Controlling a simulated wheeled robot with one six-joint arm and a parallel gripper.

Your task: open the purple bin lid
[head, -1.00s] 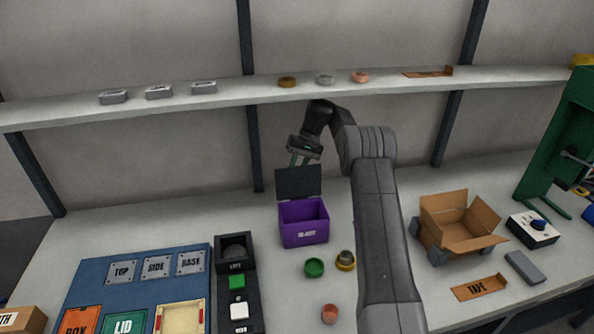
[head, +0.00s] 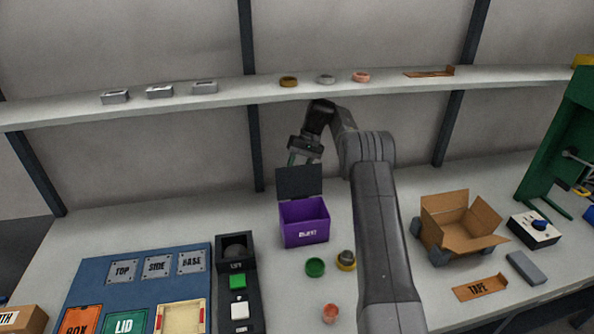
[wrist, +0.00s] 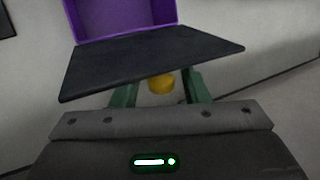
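The purple bin (head: 303,222) stands on the bench with its dark lid (head: 298,181) raised upright at its back edge. The wrist view shows the purple bin (wrist: 120,15) beyond the dark lid panel (wrist: 150,62). My gripper (head: 301,160) is behind and above the lid in the head view, its fingertips partly hidden by it. In the wrist view my gripper (wrist: 160,92) has its two green fingers well apart, near the lid's edge. A yellow round piece (wrist: 161,84) shows between the fingers, partly hidden by the lid; I cannot tell whether they touch it.
A green ring (head: 315,267) and a copper piece (head: 330,313) lie in front of the bin. An open cardboard box (head: 459,229) stands at the right. A black button panel (head: 237,262) is at the left. The shelf (head: 230,97) with small items runs above my gripper.

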